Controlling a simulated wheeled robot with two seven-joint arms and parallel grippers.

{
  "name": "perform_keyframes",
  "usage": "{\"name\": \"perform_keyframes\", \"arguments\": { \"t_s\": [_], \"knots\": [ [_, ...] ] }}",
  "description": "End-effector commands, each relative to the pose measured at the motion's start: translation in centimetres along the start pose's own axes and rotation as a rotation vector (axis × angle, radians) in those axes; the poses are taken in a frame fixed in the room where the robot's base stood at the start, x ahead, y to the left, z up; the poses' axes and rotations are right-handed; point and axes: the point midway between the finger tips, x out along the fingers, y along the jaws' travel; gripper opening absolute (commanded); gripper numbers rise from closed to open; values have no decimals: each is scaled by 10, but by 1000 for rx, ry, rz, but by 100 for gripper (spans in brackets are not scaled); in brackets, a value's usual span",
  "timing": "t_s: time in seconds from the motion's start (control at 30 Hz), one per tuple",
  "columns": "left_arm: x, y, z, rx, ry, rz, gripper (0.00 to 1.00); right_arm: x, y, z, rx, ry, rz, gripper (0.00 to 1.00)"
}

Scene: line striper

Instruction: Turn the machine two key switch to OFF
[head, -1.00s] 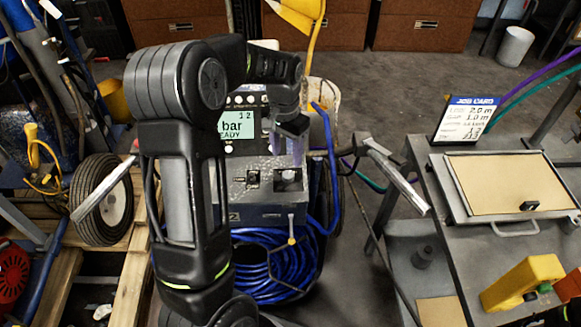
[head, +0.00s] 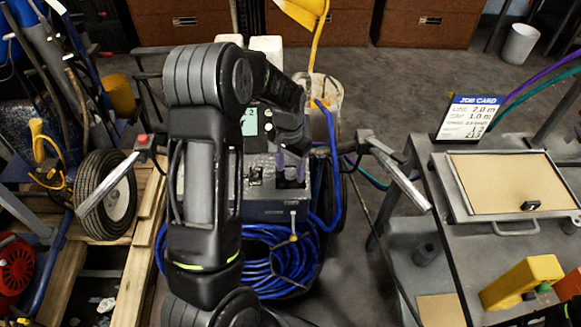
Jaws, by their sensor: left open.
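The machine's grey control box (head: 275,211) stands in the middle of the head view, behind my left arm. A small black switch (head: 255,177) shows on its top panel. To its right is a second dark fitting (head: 290,183), partly covered by my left gripper (head: 291,167). Which of them is the key switch, and its setting, I cannot tell. My left gripper is open, pointing down, its fingers over or beside the right-hand fitting; contact is unclear. My right gripper is out of view.
Blue hose (head: 275,262) lies coiled below the box, and a handlebar (head: 395,172) reaches out to the right. A wheel (head: 105,197) stands at left.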

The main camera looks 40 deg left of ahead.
Motion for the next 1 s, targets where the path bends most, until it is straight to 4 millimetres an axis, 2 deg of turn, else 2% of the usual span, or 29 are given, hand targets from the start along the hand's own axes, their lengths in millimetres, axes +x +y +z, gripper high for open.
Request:
{"name": "perform_keyframes", "arguments": {
  "t_s": [0.07,0.7,1.0],
  "knots": [
    [0,0,0,0,0,0,51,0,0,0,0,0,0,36],
    [0,0,0,0,0,0,0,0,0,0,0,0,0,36],
    [0,0,0,-6,0,0,0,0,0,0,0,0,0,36]
  ]
}}
